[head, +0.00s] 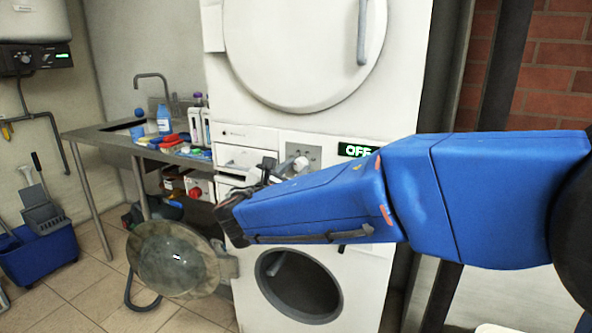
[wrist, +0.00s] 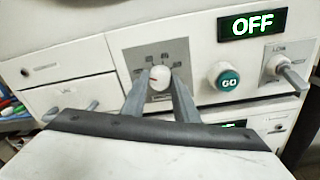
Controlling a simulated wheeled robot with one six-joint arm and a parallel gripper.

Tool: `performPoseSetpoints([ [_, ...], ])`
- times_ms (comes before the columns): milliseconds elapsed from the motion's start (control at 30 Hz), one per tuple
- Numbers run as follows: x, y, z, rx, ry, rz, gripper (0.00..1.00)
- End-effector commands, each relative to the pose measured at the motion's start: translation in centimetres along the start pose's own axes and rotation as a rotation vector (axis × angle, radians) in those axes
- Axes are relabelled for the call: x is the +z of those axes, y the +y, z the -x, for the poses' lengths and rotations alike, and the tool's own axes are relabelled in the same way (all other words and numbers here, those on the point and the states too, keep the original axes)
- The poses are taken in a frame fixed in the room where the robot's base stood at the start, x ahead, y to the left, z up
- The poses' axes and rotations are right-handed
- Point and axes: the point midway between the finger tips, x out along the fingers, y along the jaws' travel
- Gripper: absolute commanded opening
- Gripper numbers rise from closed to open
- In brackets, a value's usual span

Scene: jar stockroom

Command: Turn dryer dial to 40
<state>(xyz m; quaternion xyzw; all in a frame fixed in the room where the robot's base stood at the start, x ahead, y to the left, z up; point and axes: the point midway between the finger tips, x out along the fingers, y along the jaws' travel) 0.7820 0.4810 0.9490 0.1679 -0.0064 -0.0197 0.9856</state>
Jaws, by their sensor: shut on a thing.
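The dryer dial (wrist: 159,80) is a round white knob on a grey plate (wrist: 133,58) with small marks around it, too blurred to read. My gripper (wrist: 160,88) is shut on the dial, one finger on each side. In the head view the dial (head: 301,162) shows just beyond my gripper (head: 285,166). The display (wrist: 253,24) right of the dial reads OFF. It also shows in the head view (head: 358,150), partly covered by my arm.
A green GO button (wrist: 226,78) and a lever knob (wrist: 281,68) are right of the dial. Below, the washer's round door (head: 172,258) stands open to the left. A sink bench (head: 110,132) with bottles is at left.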

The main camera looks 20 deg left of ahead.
Motion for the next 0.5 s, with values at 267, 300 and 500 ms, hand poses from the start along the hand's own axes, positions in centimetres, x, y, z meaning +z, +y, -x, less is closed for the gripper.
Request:
performPoseSetpoints([
  [267, -0.04, 0.02, 0.03, 0.002, -0.010, -0.247, 0.05],
  [300, -0.04, 0.03, 0.03, 0.003, -0.011, -0.286, 0.05],
  [500, -0.07, 0.05, 0.03, 0.004, -0.017, -0.477, 0.05],
])
